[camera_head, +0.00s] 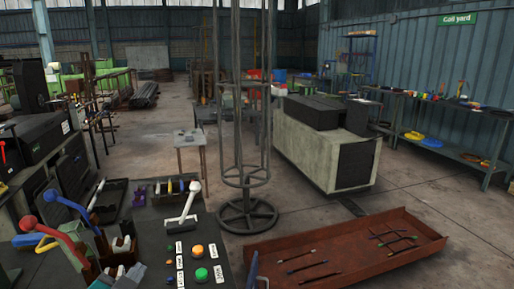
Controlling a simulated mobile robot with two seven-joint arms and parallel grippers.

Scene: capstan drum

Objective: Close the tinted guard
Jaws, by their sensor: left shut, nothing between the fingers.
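I cannot pick out the tinted guard with certainty; a dark panel (72,177) stands upright below a black box at the left, and I cannot tell whether it is the guard. A dark console top (225,244) at the lower middle carries an orange button, green buttons and small white labels. A white lever (185,208) with a ball knob leans over its far part. My left gripper (121,272) seems to be the grey jaws low at the left, beside the console's near left edge. It is shut and empty. My right gripper is not in view.
A blue lever (66,203) and a red lever (62,239) rise left of the console. A tall wire-frame stand (247,216) stands behind it. A rust-red tray (289,246) with several thin rods lies right. Open floor lies beyond.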

